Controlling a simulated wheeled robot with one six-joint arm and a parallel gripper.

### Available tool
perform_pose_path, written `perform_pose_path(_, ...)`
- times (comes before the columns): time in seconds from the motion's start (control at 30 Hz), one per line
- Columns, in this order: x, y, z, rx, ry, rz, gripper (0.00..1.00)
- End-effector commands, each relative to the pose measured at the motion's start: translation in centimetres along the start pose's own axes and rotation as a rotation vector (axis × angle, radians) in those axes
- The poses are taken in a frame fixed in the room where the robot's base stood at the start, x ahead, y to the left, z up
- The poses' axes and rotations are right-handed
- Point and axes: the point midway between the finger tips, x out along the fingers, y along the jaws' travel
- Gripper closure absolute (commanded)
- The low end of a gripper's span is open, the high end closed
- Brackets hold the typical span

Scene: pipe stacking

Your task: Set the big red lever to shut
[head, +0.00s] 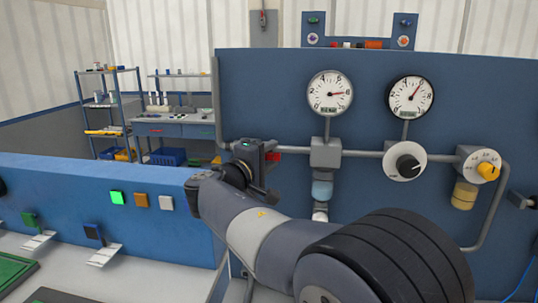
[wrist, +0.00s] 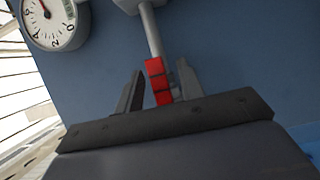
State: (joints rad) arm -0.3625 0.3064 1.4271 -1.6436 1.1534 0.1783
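The red lever (head: 273,156) shows as a small red piece just right of my gripper, on the pipe at the left of the blue panel; the gripper hides part of it. In the wrist view the red lever (wrist: 156,78) stands between the two fingers of my gripper (wrist: 161,68), in front of a grey pipe. The fingers are apart, with a clear gap on the left and a narrower one on the right. In the head view my gripper (head: 268,172) is at the panel's left side. Whether a finger touches the lever I cannot tell.
The blue panel (head: 260,90) carries two round gauges (head: 330,93) (head: 410,96), a black knob (head: 406,165) and a yellow knob (head: 488,170). A gauge also shows in the wrist view (wrist: 50,22). A low blue console (head: 90,190) with coloured buttons stands left.

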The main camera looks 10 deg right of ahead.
Motion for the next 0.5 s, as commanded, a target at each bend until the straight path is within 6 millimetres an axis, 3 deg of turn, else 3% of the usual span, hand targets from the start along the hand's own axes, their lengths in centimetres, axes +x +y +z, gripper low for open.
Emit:
perform_pose_path(0.17,-0.01,-0.04,-0.02,0.0,0.0,0.0,0.63)
perform_pose_path(0.5,-0.03,-0.03,-0.01,0.0,0.0,0.0,0.91)
